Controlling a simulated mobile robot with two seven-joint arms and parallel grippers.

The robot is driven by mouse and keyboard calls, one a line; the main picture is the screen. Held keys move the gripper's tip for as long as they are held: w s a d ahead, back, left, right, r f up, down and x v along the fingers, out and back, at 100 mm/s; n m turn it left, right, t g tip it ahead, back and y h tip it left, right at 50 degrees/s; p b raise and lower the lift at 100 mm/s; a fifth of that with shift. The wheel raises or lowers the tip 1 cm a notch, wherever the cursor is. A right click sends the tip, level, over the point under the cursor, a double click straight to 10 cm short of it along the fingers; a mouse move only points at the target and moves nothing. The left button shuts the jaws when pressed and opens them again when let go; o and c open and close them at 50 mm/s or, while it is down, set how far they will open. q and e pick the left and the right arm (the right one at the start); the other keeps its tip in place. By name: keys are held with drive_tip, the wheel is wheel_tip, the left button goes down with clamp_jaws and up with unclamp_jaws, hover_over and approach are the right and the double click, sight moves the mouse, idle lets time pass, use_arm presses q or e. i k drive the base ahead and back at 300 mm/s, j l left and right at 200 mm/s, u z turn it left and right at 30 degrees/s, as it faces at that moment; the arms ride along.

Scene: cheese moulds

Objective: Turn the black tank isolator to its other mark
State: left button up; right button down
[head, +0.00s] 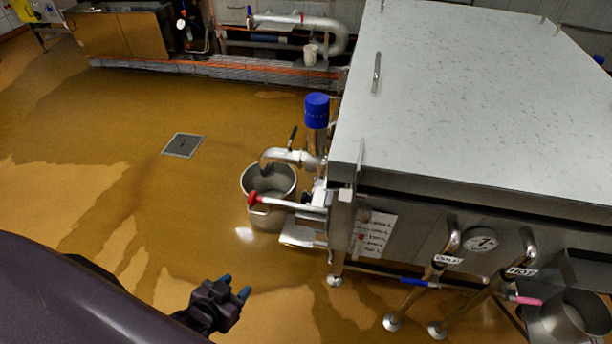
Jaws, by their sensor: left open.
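The black tank isolator looks to be the short black lever (293,135) on the steel outlet pipe at the left end of the tank. It stands up, slightly tilted, just left of the blue-capped post; its marks are too small to read. The steel tank (450,110) fills the right side, with a flat lid. My left gripper (235,286) is low in the picture, open and empty, with blue fingertips. It is well apart from the lever, below and left of it. My right gripper is not in view.
A steel bucket (247,190) stands under the outlet, with a red-ended lever (253,198) in front. A blue cap (316,108) stands beside the pipe. Blue (418,283) and pink (526,301) handles sit at the tank's front. The wet floor (130,200) at left is open, with a drain (184,145).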

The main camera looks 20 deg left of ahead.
sight(305, 199)
drive_tip(key=i+j+u, duration=0.4)
drive_tip(key=i+j, duration=0.3)
drive_tip(key=i, duration=0.1)
